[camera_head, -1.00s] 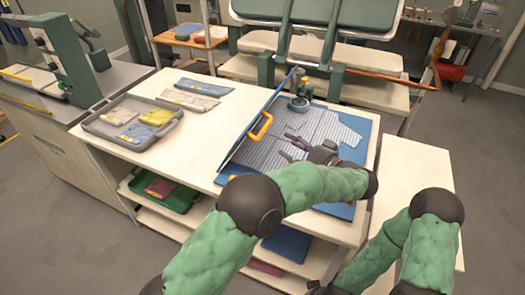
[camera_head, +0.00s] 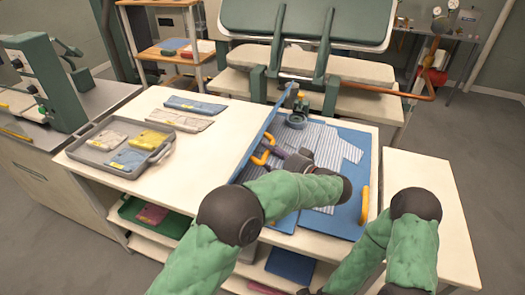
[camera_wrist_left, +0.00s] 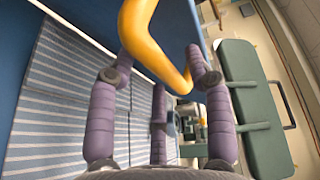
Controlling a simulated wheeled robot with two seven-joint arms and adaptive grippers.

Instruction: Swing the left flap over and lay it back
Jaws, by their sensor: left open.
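The left flap (camera_head: 254,138) is a blue panel standing raised and tilted along the left side of the folding board. Its yellow handle (camera_head: 263,156) shows near the flap's lower part. My left gripper (camera_head: 272,152) is at this handle with its purple fingers open. In the left wrist view the yellow handle (camera_wrist_left: 150,38) passes between the spread fingers, with the blue flap (camera_wrist_left: 180,28) behind it; contact is not clear. A grey striped shirt (camera_head: 325,143) lies on the blue board (camera_head: 346,218), partly hidden by my left arm. My right gripper is out of the picture.
A second yellow handle (camera_head: 365,206) stands at the board's right side. A grey tray (camera_head: 83,153) with folded garments is on the left, with more folded garments (camera_head: 187,122) behind it. White table top between tray and flap is clear. A green press (camera_head: 305,22) stands behind.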

